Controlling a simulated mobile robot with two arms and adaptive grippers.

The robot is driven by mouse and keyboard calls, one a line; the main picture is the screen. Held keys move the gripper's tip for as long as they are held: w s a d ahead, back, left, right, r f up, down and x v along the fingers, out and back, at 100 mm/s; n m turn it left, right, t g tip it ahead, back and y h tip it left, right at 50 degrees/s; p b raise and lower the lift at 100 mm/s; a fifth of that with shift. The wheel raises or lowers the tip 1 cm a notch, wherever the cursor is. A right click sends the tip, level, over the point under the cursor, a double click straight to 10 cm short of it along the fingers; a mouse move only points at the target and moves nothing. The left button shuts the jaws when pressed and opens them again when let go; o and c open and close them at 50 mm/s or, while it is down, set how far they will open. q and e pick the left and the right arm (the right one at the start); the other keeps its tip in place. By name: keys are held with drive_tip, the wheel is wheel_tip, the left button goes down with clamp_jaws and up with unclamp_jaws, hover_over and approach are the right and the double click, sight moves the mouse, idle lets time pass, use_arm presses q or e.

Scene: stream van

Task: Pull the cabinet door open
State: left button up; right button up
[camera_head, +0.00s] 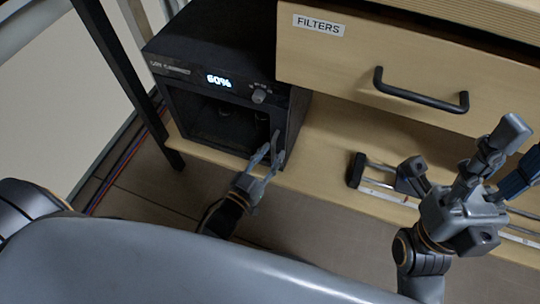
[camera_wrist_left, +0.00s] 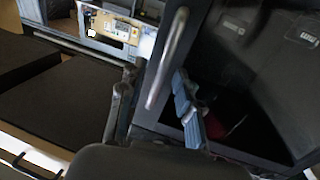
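The cabinet (camera_head: 215,115) is a small black box with a dark glass front, a lit "60%" display and a knob. Its door (camera_wrist_left: 245,70) looks shut. A grey bar handle (camera_wrist_left: 170,55) runs along the door's edge in the left wrist view. My left gripper (camera_head: 267,155) is at the lower right of the cabinet's front. In the left wrist view its fingers (camera_wrist_left: 155,100) are apart, one on each side of the handle's lower end; contact cannot be told. My right gripper (camera_head: 515,155) is at the right, fingers apart and empty, away from the cabinet.
A wooden drawer (camera_head: 420,65) labelled "FILTERS", with a black handle (camera_head: 420,92), overhangs to the right of the cabinet. A black and metal rail device (camera_head: 390,180) lies on the wooden shelf (camera_head: 330,150). Tiled floor (camera_head: 150,190) lies in front. A black post (camera_head: 125,65) stands left.

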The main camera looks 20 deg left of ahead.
use_arm(q)
clamp_jaws()
drive_tip(key=shift+s, duration=0.15)
